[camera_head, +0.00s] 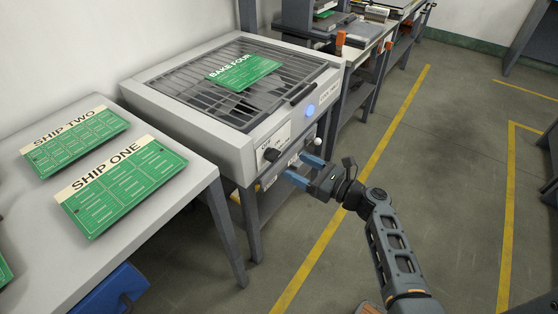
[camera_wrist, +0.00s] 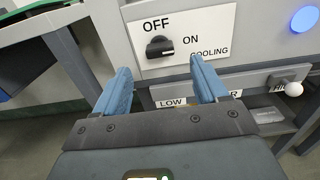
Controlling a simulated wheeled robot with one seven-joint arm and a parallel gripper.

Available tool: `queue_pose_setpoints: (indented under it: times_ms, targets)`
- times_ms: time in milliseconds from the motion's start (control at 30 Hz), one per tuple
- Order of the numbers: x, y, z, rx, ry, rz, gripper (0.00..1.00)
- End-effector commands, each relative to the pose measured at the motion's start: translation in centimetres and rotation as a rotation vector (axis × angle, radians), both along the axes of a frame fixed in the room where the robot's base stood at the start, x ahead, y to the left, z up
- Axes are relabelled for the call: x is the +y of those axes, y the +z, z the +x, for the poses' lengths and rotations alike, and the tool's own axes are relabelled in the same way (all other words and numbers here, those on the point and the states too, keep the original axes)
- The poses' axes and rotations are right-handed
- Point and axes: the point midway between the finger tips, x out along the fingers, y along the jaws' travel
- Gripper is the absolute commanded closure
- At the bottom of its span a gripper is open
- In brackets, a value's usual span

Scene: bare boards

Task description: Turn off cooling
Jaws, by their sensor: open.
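The cooling switch is a black knob (camera_wrist: 159,46) on a white plate marked OFF, ON and COOLING (camera_wrist: 205,30). It sits on the front of the grey cooling unit (camera_head: 190,128), and the knob also shows in the head view (camera_head: 272,155). Its handle points right, toward the ON side. A round blue light (camera_wrist: 304,19) glows to the right of the plate. My gripper (camera_wrist: 163,85) is open and empty, with blue fingers below and on either side of the knob in the wrist view, apart from it. In the head view my gripper (camera_head: 300,170) is in front of the unit.
A green board marked BAKE FOUR (camera_head: 243,71) lies on the unit's grille. Boards marked SHIP ONE (camera_head: 125,185) and SHIP TWO (camera_head: 75,142) lie on the table to the left. A lower panel with a white-knobbed lever (camera_wrist: 293,88) is below the switch. The floor at right is clear.

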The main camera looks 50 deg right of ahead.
Motion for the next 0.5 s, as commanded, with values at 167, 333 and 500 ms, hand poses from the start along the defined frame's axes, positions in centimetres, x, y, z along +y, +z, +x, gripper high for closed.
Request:
queue_pose_setpoints:
  times_ms: [167,333,500]
  targets:
    - [0.1,0.1,2.3,0.0,0.003,-0.001,0.28]
    - [0.3,0.0,5.0,0.001,0.002,-0.001,0.28]
    - [0.3,0.0,6.8,0.002,0.001,-0.002,0.28]
